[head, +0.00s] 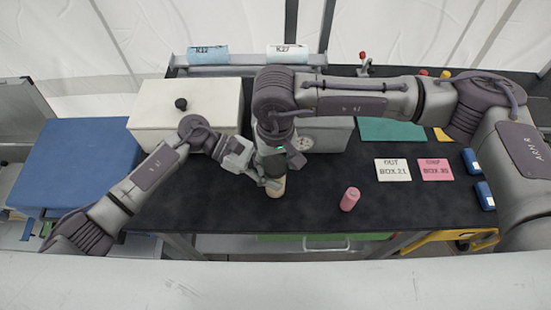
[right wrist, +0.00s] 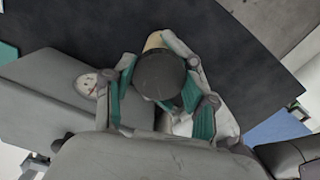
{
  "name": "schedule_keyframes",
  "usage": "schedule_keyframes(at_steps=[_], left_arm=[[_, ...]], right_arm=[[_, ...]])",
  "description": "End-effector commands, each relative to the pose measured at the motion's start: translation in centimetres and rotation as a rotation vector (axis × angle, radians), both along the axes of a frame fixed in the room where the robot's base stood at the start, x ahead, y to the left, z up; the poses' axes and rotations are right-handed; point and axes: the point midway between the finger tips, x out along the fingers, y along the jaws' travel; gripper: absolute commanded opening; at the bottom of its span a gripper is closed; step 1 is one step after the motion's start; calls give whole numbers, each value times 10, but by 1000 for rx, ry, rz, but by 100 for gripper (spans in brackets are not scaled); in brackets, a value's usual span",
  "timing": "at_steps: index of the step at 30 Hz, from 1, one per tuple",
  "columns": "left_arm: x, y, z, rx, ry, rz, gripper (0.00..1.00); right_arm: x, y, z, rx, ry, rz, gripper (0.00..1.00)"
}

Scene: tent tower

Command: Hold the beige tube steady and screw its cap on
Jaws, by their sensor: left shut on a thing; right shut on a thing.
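The beige tube (head: 276,188) stands upright near the front middle of the dark table. My left gripper (head: 272,184) reaches in from the left and is shut on the tube's side. My right gripper (head: 275,167) points down from above and is shut on the dark grey cap. In the right wrist view the cap (right wrist: 160,74) sits between the teal pads of my right gripper (right wrist: 160,88), with a sliver of the beige tube (right wrist: 154,41) beyond it. The cap is in line over the tube's top; I cannot tell how tightly it is seated.
A white box with a black knob (head: 150,100) is at the back left, and a grey box with a dial (head: 335,138) is behind my right gripper. White (head: 393,170) and pink (head: 437,170) cards lie right.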

Motion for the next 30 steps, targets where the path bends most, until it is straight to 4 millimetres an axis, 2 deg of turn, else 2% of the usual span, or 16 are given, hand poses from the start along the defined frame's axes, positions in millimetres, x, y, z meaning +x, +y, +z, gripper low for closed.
schedule_keyframes(at_steps=[5,30], left_arm=[[0,0,0,-1,-1,1,0],[0,0,0,0,0,-1,0]], right_arm=[[0,1,0,1,1,-262,41],[4,5,-1,-1,5,-2207,41]])
